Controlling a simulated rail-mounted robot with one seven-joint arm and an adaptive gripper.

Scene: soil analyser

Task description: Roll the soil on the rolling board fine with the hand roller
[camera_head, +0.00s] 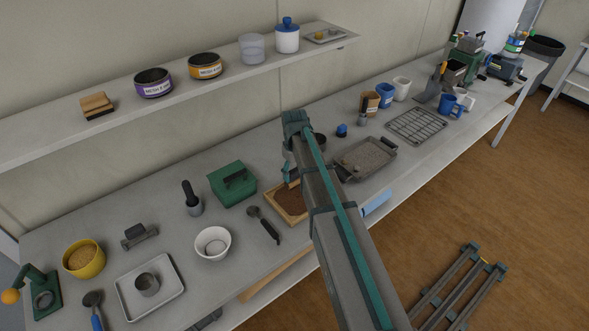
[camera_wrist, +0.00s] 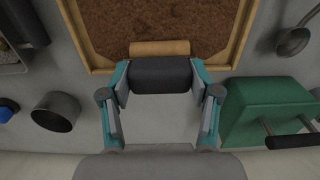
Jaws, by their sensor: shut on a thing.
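My gripper (camera_wrist: 160,76) is shut on the dark grip of the hand roller (camera_wrist: 160,48), seen in the wrist view. The roller's pale wooden cylinder lies across the upper side of the grip, over the near edge of the rolling board. I cannot tell whether it touches the soil. The rolling board (camera_wrist: 237,38) is a wooden tray with a raised rim, holding brown soil (camera_wrist: 155,20). In the head view, the board (camera_head: 279,212) and soil (camera_head: 289,200) are partly hidden by my arm. My gripper (camera_head: 292,178) is over the board's far side there, mostly hidden.
A green box (camera_head: 232,184) and a dark-handled scoop (camera_head: 264,225) are left of the board. A metal tray of grey grains (camera_head: 365,159) and a wire rack (camera_head: 417,126) are to the right. A white bowl (camera_head: 212,244) stands farther left. A shelf (camera_head: 190,95) runs above the bench.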

